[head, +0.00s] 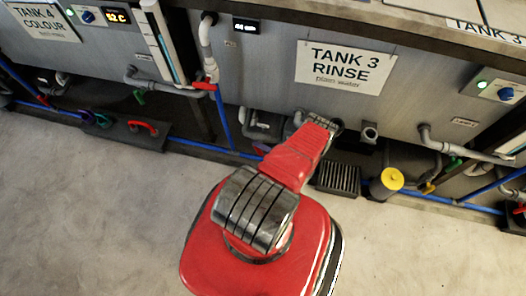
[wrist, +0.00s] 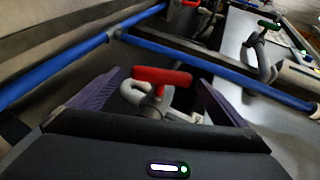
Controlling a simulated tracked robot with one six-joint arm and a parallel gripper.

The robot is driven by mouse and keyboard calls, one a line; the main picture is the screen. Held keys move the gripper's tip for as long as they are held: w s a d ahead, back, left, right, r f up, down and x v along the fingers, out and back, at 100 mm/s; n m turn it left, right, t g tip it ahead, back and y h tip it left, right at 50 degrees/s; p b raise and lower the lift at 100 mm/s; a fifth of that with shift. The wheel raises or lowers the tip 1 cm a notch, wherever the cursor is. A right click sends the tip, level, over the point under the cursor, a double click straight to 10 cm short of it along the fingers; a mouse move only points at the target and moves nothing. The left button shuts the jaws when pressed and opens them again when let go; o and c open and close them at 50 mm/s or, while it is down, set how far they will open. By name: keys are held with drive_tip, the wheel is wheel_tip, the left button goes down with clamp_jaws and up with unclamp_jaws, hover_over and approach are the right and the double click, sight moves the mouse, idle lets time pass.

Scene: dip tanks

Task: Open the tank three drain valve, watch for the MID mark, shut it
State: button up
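Tank three (head: 270,85) is a grey tank with a white "TANK 3 RINSE" sign (head: 345,67) in the head view. In the wrist view a red valve handle (wrist: 161,76) on a grey fitting stands between the two purple fingers of my gripper (wrist: 158,92). The fingers are apart, and I see no contact with the handle. In the head view my red arm covers most of my gripper and the low pipework there. A small dark display (head: 246,25) sits on the tank's upper left; its digits are hard to read. No MID mark is legible.
Another red handle (head: 205,86) is on a pipe at the tank's left. A blue pipe (wrist: 225,70) runs along the tank base. A floor grate (head: 338,179) and a yellow-capped post (head: 392,179) stand right of my arm. The front floor is clear.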

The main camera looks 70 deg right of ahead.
drive_tip(key=shift+s, duration=0.1)
drive_tip(key=v, duration=1.3)
drive_tip(key=shift+s+a+r, duration=0.15)
drive_tip(key=shift+s+a, duration=0.05)
drive_tip(key=shift+s, duration=0.1)
